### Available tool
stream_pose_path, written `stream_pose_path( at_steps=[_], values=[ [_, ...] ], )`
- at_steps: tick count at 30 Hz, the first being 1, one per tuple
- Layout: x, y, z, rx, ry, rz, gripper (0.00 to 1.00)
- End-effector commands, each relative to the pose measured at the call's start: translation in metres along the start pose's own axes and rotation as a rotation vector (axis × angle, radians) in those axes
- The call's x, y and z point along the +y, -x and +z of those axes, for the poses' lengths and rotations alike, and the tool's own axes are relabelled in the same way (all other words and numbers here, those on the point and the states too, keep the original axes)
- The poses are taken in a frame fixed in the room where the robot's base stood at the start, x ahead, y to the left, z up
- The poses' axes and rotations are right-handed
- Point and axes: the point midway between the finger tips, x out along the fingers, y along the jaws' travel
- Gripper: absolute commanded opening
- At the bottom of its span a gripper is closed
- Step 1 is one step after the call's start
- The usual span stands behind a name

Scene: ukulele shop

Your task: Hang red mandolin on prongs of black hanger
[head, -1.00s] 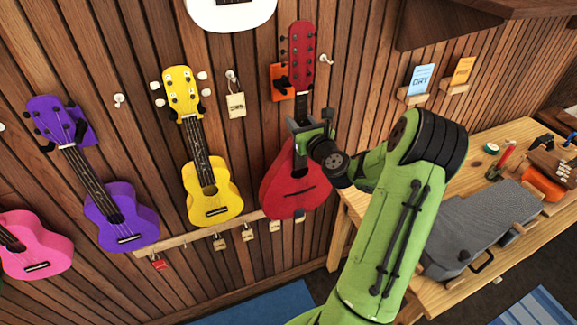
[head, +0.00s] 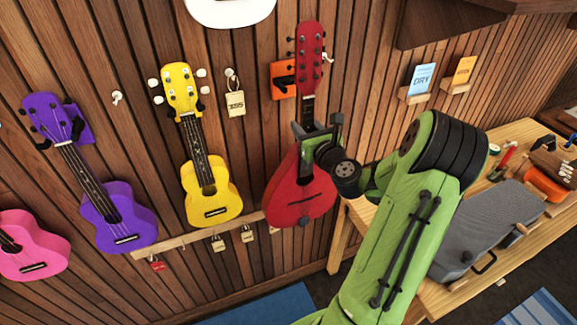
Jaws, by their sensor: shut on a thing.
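The red mandolin (head: 298,194) hangs upright in front of the slatted wall, headstock up, in the head view. My gripper (head: 317,132) is shut on its neck, just above the body. The black hanger (head: 284,80) sits on an orange plate (head: 276,87) on the wall, just left of the mandolin's headstock (head: 310,55). The headstock covers the right side of the plate and hanger. The prongs show only in part, and I cannot tell whether the mandolin touches them.
A yellow ukulele (head: 211,190) and a purple ukulele (head: 119,218) hang to the left. A wooden rail (head: 180,242) with several small tags runs below. A workbench (head: 510,150) with a grey case (head: 488,228) stands to the right. Wall pegs flank the hanger.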

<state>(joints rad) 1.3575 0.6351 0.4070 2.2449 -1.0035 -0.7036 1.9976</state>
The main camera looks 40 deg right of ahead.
Motion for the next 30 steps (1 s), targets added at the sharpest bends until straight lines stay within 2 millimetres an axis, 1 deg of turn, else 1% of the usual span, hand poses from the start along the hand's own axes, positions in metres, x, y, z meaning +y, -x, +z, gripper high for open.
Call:
stream_pose_path(
  at_steps=[15, 30],
  values=[
    [0.0, 0.025, 0.0, -0.005, 0.0, -0.001, 0.0],
    [0.001, 0.026, 0.001, -0.005, -0.001, 0.001, 0.0]
  ],
)
